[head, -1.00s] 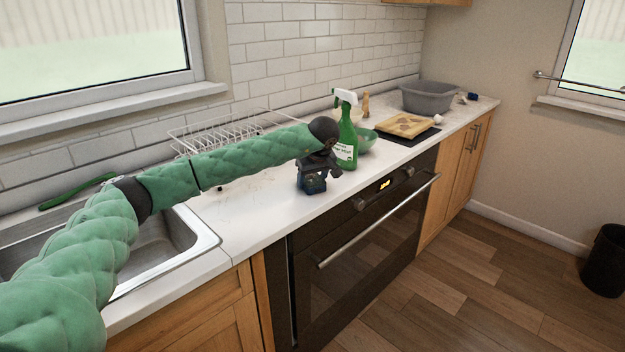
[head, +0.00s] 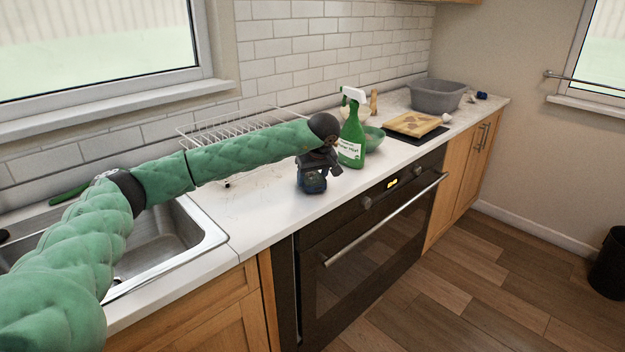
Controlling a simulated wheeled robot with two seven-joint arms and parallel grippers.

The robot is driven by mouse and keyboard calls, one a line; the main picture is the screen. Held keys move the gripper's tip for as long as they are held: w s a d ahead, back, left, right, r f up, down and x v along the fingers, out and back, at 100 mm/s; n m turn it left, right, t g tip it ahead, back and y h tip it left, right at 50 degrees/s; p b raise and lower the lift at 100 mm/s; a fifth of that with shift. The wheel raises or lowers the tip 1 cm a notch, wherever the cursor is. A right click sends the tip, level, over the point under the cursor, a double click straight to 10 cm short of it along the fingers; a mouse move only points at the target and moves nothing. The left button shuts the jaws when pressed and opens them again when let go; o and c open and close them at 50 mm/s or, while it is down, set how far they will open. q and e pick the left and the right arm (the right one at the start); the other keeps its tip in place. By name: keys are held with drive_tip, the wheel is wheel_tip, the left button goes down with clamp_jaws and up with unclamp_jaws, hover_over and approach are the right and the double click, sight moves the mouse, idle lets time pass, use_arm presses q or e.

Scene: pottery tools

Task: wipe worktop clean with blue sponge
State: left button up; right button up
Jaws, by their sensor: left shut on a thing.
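My left gripper (head: 313,178) is low over the front part of the white worktop (head: 262,212), above the oven. It is shut on the blue sponge (head: 314,184), which shows below the fingers. I cannot tell for sure whether the sponge touches the worktop. Faint brownish specks and smears lie on the worktop to the left of the gripper. My right gripper is not in view.
A green spray bottle (head: 351,135) stands just right of the gripper, with a green bowl (head: 373,138) behind it. A wire rack (head: 228,130) is behind my arm. A sink (head: 165,245) is at left. A wooden board (head: 414,124) and grey tub (head: 437,96) stand farther right.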

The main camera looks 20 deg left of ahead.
use_arm(q)
drive_tip(key=shift+r+p, duration=1.2)
drive_tip(key=shift+r, duration=2.25)
drive_tip(key=shift+d, duration=0.1)
